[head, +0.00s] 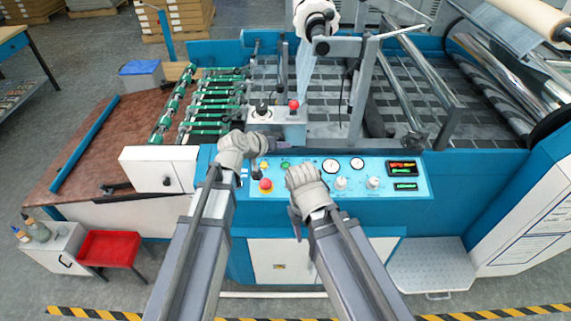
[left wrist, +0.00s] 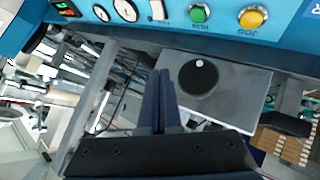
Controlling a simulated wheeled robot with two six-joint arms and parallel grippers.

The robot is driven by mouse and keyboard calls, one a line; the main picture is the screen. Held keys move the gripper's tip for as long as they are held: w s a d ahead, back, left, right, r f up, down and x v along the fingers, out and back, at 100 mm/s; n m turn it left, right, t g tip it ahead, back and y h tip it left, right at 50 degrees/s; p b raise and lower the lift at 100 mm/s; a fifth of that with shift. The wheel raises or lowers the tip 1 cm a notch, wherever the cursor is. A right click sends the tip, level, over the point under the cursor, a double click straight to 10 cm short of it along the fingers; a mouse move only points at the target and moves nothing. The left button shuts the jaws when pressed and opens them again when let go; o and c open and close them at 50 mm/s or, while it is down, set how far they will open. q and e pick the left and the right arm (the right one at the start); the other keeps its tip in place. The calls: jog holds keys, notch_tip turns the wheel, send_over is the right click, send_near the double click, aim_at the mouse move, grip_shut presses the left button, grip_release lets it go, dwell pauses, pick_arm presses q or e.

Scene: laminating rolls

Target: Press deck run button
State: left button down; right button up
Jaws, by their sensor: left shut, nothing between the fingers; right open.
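On the blue control panel (head: 395,190), a green button (head: 285,165) sits near the top left edge; in the left wrist view the green button (left wrist: 200,13) has a label that looks like an upside-down "RUN". A yellow button (left wrist: 253,17) is beside it, also on the panel in the head view (head: 264,165). My left gripper (head: 270,145) is shut and empty, above the panel's upper left edge, apart from the green button; its fingers (left wrist: 160,74) show in the wrist view. My right gripper (head: 295,222) is open, low in front of the panel; its fingers are hard to make out.
A red mushroom button (head: 265,185) sits on the panel's left. A grey box (head: 290,117) with a black knob (head: 262,108) and a red button (head: 294,104) stands behind the panel. Gauges (head: 331,166) and white dials (head: 341,183) lie right. A white box (head: 160,169) is left.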

aim_at(286, 165)
pick_arm(q)
jog(key=shift+f, duration=0.15)
jog(key=f+b, duration=0.2)
jog(key=b, duration=0.1)
jog(key=w+f+b, duration=0.1)
jog(key=f+b, duration=0.1)
jog(key=f, duration=0.1)
jog(key=w+f+b, duration=0.1)
jog(key=f+b, duration=0.2)
jog(key=shift+f+b, duration=0.2)
jog(key=shift+b, duration=0.1)
dwell(1.8)
jog(key=shift+f+b, duration=0.4)
